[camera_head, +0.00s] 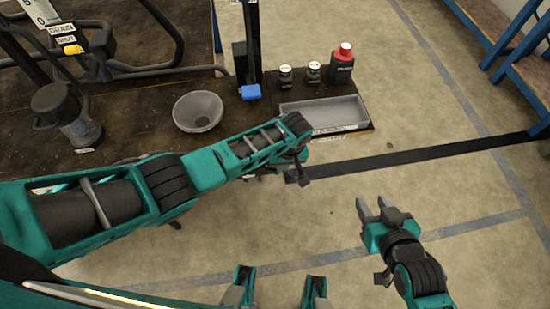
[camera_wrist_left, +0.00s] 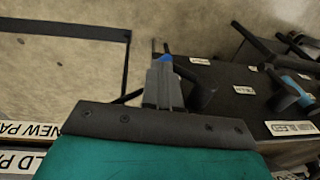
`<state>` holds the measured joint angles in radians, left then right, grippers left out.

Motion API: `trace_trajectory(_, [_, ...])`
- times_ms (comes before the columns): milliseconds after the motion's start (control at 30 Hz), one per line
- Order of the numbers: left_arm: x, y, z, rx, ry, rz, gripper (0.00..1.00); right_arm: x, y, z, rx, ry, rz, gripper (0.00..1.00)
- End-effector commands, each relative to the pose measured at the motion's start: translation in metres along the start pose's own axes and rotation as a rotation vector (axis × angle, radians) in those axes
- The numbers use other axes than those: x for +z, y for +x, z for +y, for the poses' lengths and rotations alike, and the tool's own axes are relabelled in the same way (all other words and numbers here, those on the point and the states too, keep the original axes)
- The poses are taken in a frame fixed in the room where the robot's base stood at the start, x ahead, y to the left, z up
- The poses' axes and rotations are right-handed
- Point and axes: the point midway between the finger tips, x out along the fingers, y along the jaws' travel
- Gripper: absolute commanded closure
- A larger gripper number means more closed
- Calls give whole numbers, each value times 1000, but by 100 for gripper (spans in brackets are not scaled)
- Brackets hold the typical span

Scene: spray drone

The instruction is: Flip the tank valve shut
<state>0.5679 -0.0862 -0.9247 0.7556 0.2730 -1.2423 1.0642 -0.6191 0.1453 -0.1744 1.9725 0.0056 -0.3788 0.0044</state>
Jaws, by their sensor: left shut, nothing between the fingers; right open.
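The tank valve has a yellow handle (camera_head: 72,49) at the upper left of the head view, between a DRAIN label (camera_head: 62,29) and a SHUT label (camera_head: 66,40). The yellow handle lies just below the SHUT label. My left gripper (camera_wrist_left: 163,72) is shut and empty in the left wrist view. In the head view its fingers are mostly hidden behind my left wrist, at the front edge of the dark bench, well to the right of the valve. My right gripper (camera_head: 378,212) is open and empty over the floor.
The dark bench holds a grey bowl (camera_head: 198,112), a jar (camera_head: 77,128), a grey tray (camera_head: 350,113), two small dark bottles (camera_head: 285,77) and a red-capped bottle (camera_head: 342,66). A black post (camera_head: 253,45) with a blue part stands between. Dark tubes (camera_head: 150,72) surround the valve.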

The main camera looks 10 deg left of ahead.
Motion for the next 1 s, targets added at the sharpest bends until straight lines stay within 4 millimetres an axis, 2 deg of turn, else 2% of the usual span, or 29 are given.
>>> trace_trajectory(433, [0,7,1,7,-2,0,100,-5,2,-5,-10,4,12,57])
trace_trajectory(1000, [-1,3,-1,8,-3,0,100,-11,-1,-4,-9,2,16,57])
